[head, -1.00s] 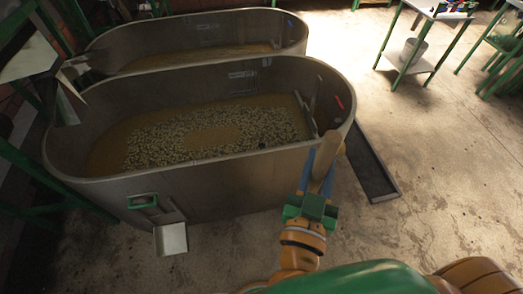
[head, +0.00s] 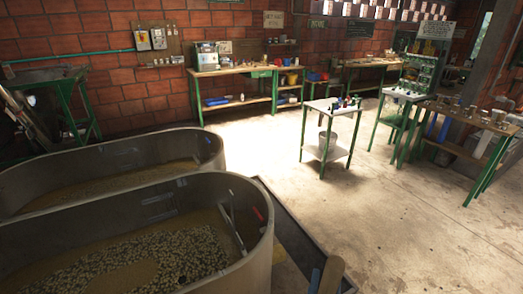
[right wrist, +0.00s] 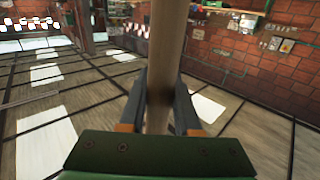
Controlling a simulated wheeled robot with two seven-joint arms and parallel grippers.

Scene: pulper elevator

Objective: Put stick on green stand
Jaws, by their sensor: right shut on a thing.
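A wooden stick (head: 331,276) shows at the bottom edge of the head view, beside the tank rim. My right gripper (right wrist: 160,88) is shut on the stick, which also runs up the middle of the right wrist view (right wrist: 165,45). In the head view only a blue piece of that gripper shows, left of the stick. Several green-framed pieces are in view: a small white-topped table (head: 333,107) in mid-room and a green rack (head: 419,72) behind it to the right. I cannot tell which is the green stand. My left gripper is not in view.
Two oval tanks stand at left, the near one (head: 262,245) holding beans in brown liquid. A dark channel (head: 283,228) runs along its right side. Workbenches (head: 233,70) line the brick wall. A wooden table (head: 468,115) stands right. The concrete floor between is open.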

